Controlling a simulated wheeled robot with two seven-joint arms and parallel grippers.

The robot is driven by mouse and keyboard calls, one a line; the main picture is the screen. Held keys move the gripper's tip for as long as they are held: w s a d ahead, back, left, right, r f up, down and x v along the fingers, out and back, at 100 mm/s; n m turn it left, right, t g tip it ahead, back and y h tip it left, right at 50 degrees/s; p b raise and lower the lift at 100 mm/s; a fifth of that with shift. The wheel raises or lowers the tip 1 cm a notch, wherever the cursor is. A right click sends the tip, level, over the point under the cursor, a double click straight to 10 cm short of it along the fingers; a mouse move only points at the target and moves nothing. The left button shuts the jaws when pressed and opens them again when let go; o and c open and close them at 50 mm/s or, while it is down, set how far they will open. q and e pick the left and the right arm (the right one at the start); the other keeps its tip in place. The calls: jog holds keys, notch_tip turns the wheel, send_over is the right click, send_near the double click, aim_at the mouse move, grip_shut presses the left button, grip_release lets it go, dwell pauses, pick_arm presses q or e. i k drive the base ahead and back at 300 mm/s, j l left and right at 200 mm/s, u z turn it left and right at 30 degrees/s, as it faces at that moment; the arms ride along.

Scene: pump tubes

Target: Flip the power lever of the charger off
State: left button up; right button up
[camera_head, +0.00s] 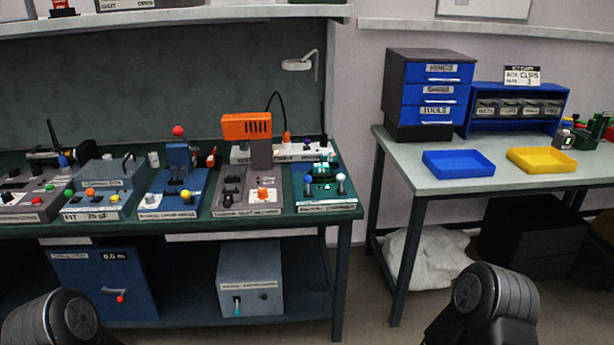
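I cannot read a label that surely names the charger. A grey box (251,280) with a small label stands on the lower shelf of the left bench; a lever with a cyan tip (238,309) hangs down on its front, beside a small dark knob. To its left, a larger blue box (80,270) has a display reading 0.0 m and a lever with a red knob (120,299). Dark rounded links of my arms show at the bottom left and bottom right. Neither gripper can be seen.
The left bench top carries several devices with knobs and levers, including an orange-topped one (247,126). The right table (416,175) holds a blue tray (458,163), a yellow tray (542,160) and a drawer cabinet (432,95). Open floor lies between the tables.

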aim_at(307, 179)
jog(key=i+l+u, duration=0.15)
jog(key=i+u, duration=0.15)
jog(key=i, duration=0.2)
jog(key=i+l+u, duration=0.3)
jog(key=i, duration=0.2)
